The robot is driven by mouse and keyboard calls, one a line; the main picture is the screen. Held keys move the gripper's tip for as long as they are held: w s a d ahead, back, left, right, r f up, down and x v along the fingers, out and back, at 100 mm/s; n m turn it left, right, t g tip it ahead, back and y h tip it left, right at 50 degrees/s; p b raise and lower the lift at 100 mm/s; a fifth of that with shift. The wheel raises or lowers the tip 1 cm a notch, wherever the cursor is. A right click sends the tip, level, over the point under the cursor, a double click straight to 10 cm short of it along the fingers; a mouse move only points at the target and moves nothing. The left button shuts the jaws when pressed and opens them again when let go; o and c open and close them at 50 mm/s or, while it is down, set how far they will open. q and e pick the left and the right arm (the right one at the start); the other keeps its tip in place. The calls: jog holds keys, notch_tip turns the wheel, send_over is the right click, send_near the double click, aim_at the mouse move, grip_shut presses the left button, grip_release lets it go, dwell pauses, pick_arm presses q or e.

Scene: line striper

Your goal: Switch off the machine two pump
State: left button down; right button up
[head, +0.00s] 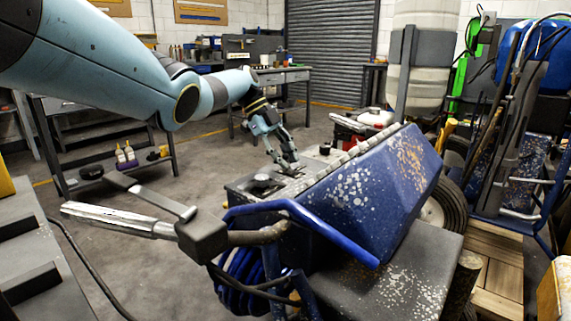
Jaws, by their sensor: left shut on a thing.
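A paint-spattered blue machine (375,185) stands in the middle and right of the head view, with a grey top panel at its left end. A dark round knob (262,181) sits on that panel. My left gripper (291,168) reaches down from the left to the panel's far edge, beyond and right of the knob. Its fingers are shut on a small part there, which the fingers hide; I cannot tell what it is. My right gripper is not in view. No label naming pump two can be read.
A handlebar with a metal grip (118,219) juts left from the machine, and a blue tube frame (310,224) crosses its near side. A workbench (286,77) stands behind. A wooden pallet (497,262) lies at right. Open floor is left of the machine.

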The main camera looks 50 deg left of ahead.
pick_arm(q)
jog(key=shift+w+a+r, duration=0.1)
jog(key=shift+w+r, duration=0.15)
jog(key=shift+r, duration=0.05)
jog(key=c, duration=1.6)
grip_release()
jog(key=o, duration=0.4)
jog(key=shift+f, duration=0.15)
jog(key=shift+c, duration=0.2)
jog(key=shift+s, duration=0.1)
jog(key=v, duration=1.2)
